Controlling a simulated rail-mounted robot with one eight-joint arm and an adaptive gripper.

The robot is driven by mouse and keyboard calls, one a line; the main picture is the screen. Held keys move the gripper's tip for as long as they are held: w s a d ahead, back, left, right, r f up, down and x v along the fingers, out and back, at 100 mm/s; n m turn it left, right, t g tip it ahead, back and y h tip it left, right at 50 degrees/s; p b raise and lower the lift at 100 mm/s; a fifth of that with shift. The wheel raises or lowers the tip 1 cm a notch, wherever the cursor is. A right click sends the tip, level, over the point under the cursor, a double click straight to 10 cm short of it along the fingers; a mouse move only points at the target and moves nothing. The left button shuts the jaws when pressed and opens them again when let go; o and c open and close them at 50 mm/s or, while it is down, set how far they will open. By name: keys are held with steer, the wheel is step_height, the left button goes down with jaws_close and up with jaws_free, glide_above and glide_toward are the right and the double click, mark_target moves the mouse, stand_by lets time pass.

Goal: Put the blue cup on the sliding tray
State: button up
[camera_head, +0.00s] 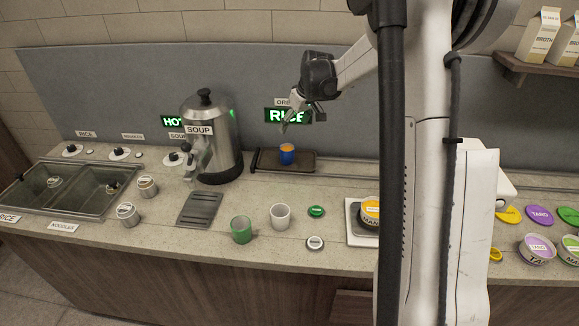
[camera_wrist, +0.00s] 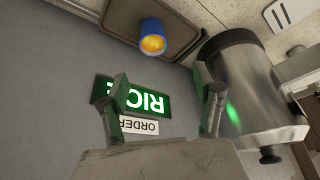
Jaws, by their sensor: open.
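The blue cup (camera_head: 287,154), with an orange filling, stands upright on the dark sliding tray (camera_head: 306,163) by the back wall. In the wrist view, which is turned upside down, the cup (camera_wrist: 150,30) is near the top edge on the tray (camera_wrist: 118,20). My gripper (camera_head: 301,117) is above the cup and apart from it, in front of the lit RICE sign. Its two fingers (camera_wrist: 162,88) are spread with nothing between them. The cup's base is partly hard to make out in the head view.
A steel soup urn (camera_head: 212,145) stands just left of the tray. A green cup (camera_head: 241,229), a white cup (camera_head: 280,216) and a drip grate (camera_head: 200,208) are in front. The RICE sign (camera_head: 288,115) is on the wall behind. Counter directly before the tray is clear.

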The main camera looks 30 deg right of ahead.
steer(key=s+a+r+m+t, duration=0.1)
steer(key=s+a+r, duration=0.5)
steer(key=s+a, duration=0.15)
steer(key=s+a+r, duration=0.6)
steer(key=s+a, duration=0.1)
steer(key=s, duration=0.2)
steer(key=s+a+f, duration=0.1)
steer(key=s+a, duration=0.3)
steer(key=s, duration=0.6)
steer(key=s+a+f+m+t, duration=0.1)
steer(key=s+a, duration=0.3)
steer(key=s, duration=0.6)
steer(key=shift+s+f+t+h, duration=0.2)
steer(key=shift+f+t+h, duration=0.15)
steer(key=shift+f, duration=0.3)
step_height(320, 180, down, 6)
steer(key=b, duration=0.6)
